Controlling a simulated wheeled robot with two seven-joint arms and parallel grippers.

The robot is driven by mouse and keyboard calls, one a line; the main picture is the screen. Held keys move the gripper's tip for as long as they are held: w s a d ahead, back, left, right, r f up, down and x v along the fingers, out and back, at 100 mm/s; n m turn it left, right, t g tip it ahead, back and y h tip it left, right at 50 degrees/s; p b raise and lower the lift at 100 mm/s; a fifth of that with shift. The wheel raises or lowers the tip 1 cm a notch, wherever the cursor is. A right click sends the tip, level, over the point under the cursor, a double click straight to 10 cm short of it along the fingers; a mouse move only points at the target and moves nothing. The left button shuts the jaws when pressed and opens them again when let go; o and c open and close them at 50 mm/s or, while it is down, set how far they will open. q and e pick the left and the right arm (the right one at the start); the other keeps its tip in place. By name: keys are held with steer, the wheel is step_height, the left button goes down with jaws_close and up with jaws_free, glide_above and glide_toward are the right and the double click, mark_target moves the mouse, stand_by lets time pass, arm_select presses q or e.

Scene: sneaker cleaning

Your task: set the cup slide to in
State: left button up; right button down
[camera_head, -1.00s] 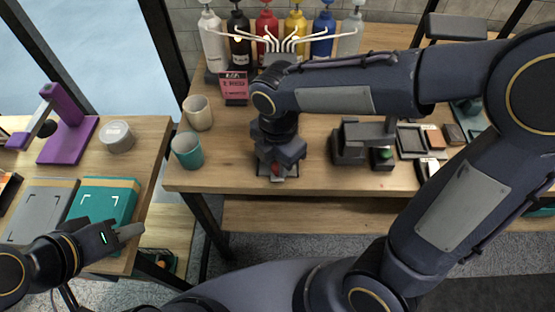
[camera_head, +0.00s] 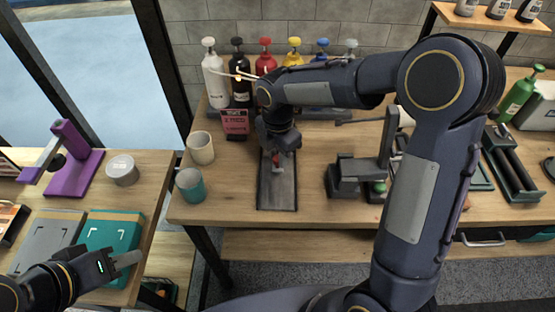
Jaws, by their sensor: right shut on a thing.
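The cup slide looks like a long dark grey track (camera_head: 277,195) lying on the wooden table, with a small red-topped handle (camera_head: 277,160) near its far end. My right gripper (camera_head: 277,150) reaches down over the far part of the track and is shut on the handle; its fingertips are partly hidden by the wrist. The near part of the track is bare. My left gripper (camera_head: 126,260) hangs over the teal box at the lower left, away from the slide; its finger gap is not clear.
A cream cup (camera_head: 200,148) and a teal cup (camera_head: 190,185) stand left of the track. Several pump bottles, including a white one (camera_head: 216,82), line the back. A dark grey device (camera_head: 350,178) stands to the right. A purple stand (camera_head: 74,165) is on the left table.

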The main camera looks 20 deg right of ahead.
steer(key=c, duration=1.2)
jaws_free()
steer(key=shift+o, duration=0.2)
steer(key=shift+r, duration=3.95)
